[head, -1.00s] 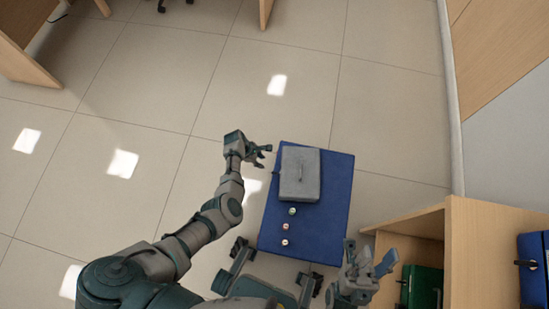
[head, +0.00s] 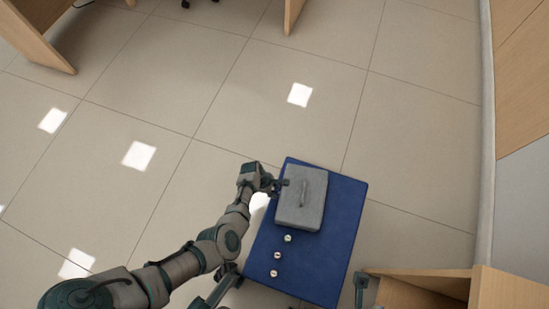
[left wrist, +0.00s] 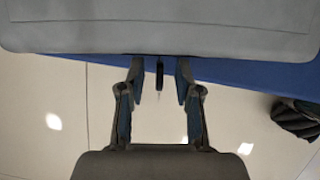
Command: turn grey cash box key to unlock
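The grey cash box (head: 312,206), with a handle on its lid, lies on a blue surface (head: 335,245). In the left wrist view its grey side (left wrist: 160,35) fills the top. A dark, thin key (left wrist: 159,72) sticks out from that side. My left gripper (head: 279,185) is at the left side of the box. In the left wrist view my left gripper (left wrist: 159,82) is open, with one finger on each side of the key and gaps between. Only a small part of what looks like my right gripper (head: 360,285) shows at the bottom.
Several small round buttons or discs, one of them here (head: 277,255), sit on the blue surface in front of the box. A wooden cabinet (head: 490,290) stands at the lower right. The tiled floor (head: 220,110) to the left is clear.

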